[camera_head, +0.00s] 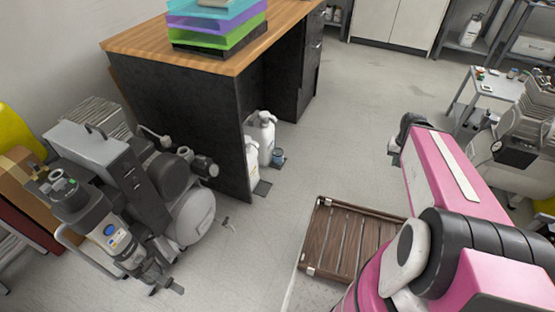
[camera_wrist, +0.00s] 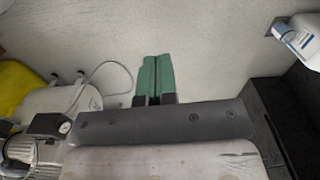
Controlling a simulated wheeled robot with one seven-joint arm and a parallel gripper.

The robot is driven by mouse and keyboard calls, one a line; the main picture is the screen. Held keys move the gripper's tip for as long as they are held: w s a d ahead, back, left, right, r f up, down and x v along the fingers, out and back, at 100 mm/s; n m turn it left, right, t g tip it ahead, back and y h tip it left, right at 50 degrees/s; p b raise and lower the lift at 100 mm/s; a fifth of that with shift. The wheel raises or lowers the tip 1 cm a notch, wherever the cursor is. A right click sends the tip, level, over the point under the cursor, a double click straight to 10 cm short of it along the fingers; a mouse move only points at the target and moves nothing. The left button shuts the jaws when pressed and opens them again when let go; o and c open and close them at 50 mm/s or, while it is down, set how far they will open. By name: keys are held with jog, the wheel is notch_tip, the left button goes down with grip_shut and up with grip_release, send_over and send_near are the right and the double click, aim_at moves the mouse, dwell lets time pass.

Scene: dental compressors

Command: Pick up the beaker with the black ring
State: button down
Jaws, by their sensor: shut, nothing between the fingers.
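I cannot make out a beaker with a black ring for certain in either view. Small items stand on the grey side table (camera_head: 492,86) at the right of the head view, too small to identify. A small blue cup-like container (camera_head: 278,157) stands on the floor by the white bottles, with no black ring that I can make out. My gripper (camera_wrist: 153,78) shows in the wrist view with its two green fingers together, shut and empty. No beaker is near the fingertips. In the head view my pink arm is at the right, and the fingertips cannot be made out.
A wood-topped black desk (camera_head: 225,50) carries stacked coloured trays (camera_head: 215,38). A compressor machine (camera_head: 130,190) stands at the left. White pump bottles (camera_head: 266,135) stand beside the desk. A brown slatted wooden piece (camera_head: 345,238) lies near my arm. The floor (camera_head: 370,105) beyond is clear.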

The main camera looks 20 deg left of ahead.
aim_at(279, 153)
dwell(0.3)
